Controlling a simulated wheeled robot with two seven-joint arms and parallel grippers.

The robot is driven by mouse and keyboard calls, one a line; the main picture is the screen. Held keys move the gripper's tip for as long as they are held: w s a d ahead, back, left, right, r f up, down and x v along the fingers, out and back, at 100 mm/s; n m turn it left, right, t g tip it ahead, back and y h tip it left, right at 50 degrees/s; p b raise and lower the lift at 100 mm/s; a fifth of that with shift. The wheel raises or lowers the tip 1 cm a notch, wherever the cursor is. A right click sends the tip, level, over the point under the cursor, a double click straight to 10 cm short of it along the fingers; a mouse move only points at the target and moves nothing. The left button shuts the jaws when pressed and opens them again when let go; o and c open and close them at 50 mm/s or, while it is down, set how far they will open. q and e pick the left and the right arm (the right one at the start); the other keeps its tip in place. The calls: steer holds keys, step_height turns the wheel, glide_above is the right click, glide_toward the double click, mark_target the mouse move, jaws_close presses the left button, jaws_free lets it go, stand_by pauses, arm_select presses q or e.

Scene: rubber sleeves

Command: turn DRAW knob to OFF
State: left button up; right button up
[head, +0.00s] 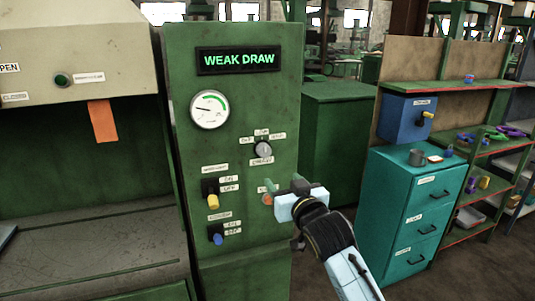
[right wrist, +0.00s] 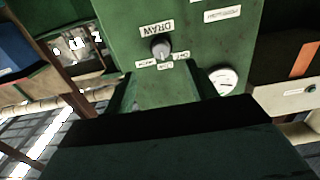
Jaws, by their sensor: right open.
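The DRAW knob (head: 264,149) is a small round grey knob on the green control panel (head: 260,95). Small labels arc above it, and one label sits below it. The right wrist view shows the knob (right wrist: 161,48) upside down, with the DRAW label (right wrist: 157,27) beside it. Its pointer direction is too small to tell for sure. My right gripper (head: 284,188) is open and empty, below and slightly right of the knob, apart from it. In the right wrist view its fingers (right wrist: 166,85) point toward the knob. My left gripper is out of view.
The display (head: 238,59) reads WEAK DRAW. A gauge (head: 210,109) is at upper left. A yellow-tipped switch (head: 212,195) and a blue-tipped switch (head: 216,234) sit lower left of the knob. A teal drawer cabinet (head: 415,205) stands to the right.

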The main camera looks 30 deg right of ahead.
mark_target(266, 153)
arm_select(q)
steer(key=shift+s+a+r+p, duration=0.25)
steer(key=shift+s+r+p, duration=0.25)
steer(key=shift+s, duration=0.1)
arm_select(e)
steer(key=x, duration=0.4)
steer(key=r+x, duration=0.1)
steer(key=x, duration=0.8)
steer(key=shift+d+r, duration=0.1)
steer(key=shift+r, duration=0.2)
steer(key=c, duration=1)
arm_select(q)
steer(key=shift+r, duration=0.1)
